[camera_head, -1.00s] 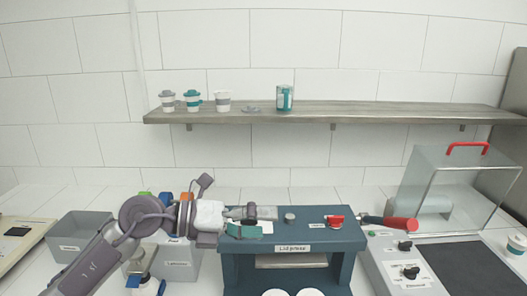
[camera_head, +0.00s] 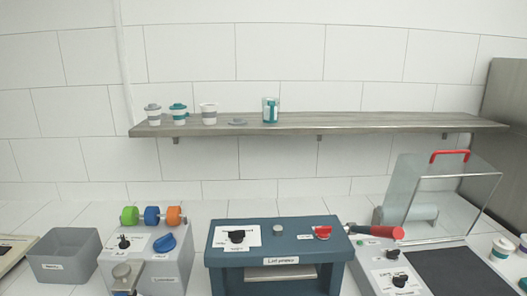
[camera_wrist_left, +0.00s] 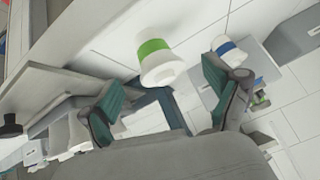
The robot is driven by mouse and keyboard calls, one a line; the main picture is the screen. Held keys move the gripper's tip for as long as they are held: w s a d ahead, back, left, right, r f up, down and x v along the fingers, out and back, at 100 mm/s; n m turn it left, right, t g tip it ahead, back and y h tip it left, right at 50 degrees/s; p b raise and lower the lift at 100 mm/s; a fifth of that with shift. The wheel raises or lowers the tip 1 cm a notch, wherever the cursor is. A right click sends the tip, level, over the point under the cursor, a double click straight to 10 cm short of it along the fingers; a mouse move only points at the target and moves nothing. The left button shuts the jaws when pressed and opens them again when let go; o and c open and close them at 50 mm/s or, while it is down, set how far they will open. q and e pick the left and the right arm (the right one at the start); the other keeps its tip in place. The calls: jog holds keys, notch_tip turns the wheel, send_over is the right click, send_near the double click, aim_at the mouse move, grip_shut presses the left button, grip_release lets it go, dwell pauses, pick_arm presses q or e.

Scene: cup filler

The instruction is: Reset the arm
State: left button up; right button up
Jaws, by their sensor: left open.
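My left gripper (camera_wrist_left: 163,88) shows in the left wrist view with its two teal-padded fingers spread wide and nothing between them. No arm or gripper shows in the head view. Beyond the fingers in the wrist view, a white object with a green band (camera_wrist_left: 155,50) and one with a blue band (camera_wrist_left: 226,44) appear, apart from the fingers. My right gripper is in neither view.
A blue lid press (camera_head: 222,268) stands mid-counter. Left of it are a grey machine with coloured knobs (camera_head: 180,270) and a grey bin (camera_head: 65,258). A clear-hooded machine (camera_head: 450,190) stands right. A wooden shelf (camera_head: 370,121) holds several cups.

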pick_arm(q)
jog(key=s+d+f+g+h, duration=0.1)
jog(key=s+f+g, duration=0.4)
jog(key=s, duration=0.7)
notch_tip(320, 180, down, 28)
jog(key=g+b, duration=0.1)
jog(key=b, duration=0.1)
jog(key=s+a+f+g+b, duration=0.1)
jog(key=s+a+f, duration=0.1)
jog(key=s+f, duration=1.5)
jog(key=shift+s+a+f+g+b, duration=0.25)
jog(key=shift+a+f+g+b, duration=0.05)
jog(key=shift+f+b, duration=0.1)
